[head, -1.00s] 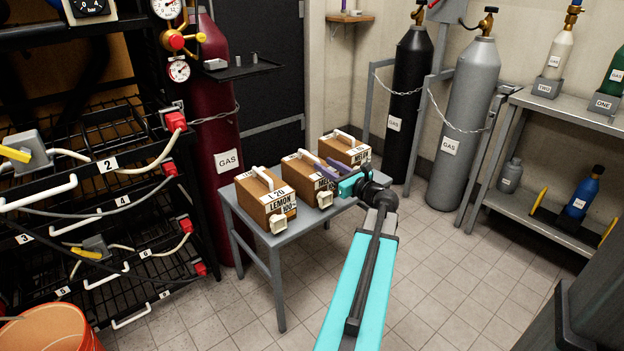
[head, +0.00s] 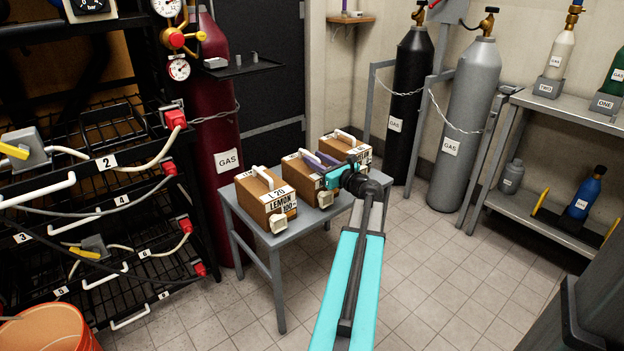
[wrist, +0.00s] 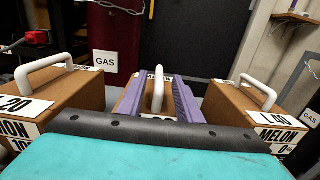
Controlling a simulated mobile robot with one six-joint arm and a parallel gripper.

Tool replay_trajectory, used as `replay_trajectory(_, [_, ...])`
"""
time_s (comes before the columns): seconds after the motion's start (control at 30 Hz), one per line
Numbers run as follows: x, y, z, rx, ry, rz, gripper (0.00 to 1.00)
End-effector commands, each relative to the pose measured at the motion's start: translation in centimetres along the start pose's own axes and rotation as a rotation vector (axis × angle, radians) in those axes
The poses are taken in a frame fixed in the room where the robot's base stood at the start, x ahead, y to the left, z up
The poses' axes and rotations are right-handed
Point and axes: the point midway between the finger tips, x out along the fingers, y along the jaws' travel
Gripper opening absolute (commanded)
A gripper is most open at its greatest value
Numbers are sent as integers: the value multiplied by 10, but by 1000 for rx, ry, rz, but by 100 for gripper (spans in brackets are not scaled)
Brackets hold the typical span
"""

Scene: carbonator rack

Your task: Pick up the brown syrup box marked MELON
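In the wrist view, the brown box on the right (wrist: 225,102) has a white handle and labels reading L40 and MELON. It matches the rear box (head: 333,147) on the small grey table (head: 276,245) in the head view. The middle brown box (head: 298,176) has its front label mostly hidden by my gripper. My gripper (wrist: 158,92) has purple fingers, spread apart on either side of the middle box's white handle (wrist: 158,76), with a gap. The gripper also shows in the head view (head: 322,160). The nearest box (head: 258,198) reads LEMON and L20.
A black wire rack (head: 100,180) with cables stands left. A red gas cylinder (head: 216,130) is behind the table. Black (head: 408,95) and grey (head: 465,110) chained cylinders stand at the back. A shelf (head: 520,150) is on the right. The tiled floor (head: 450,270) is clear.

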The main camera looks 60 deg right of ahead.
Motion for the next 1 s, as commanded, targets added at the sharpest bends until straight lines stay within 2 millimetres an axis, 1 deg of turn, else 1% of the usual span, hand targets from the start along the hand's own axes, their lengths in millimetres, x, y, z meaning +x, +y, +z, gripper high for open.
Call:
replay_trajectory(0.03, [8, -1, -3, -1, 0, 2, 32])
replay_trajectory(0.1, [17, 0, -2, -1, -1, 2, 32])
replay_trajectory(0.3, [31, 0, -1, -1, 0, 0, 32])
replay_trajectory(0.87, [31, 0, -1, -1, 0, -1, 32])
replay_trajectory(0.9, [31, -1, -1, -1, 0, -1, 29])
replay_trajectory(0.97, [31, -1, -1, -1, 0, -1, 19])
replay_trajectory(1.0, [31, -1, -1, -1, 0, -1, 12])
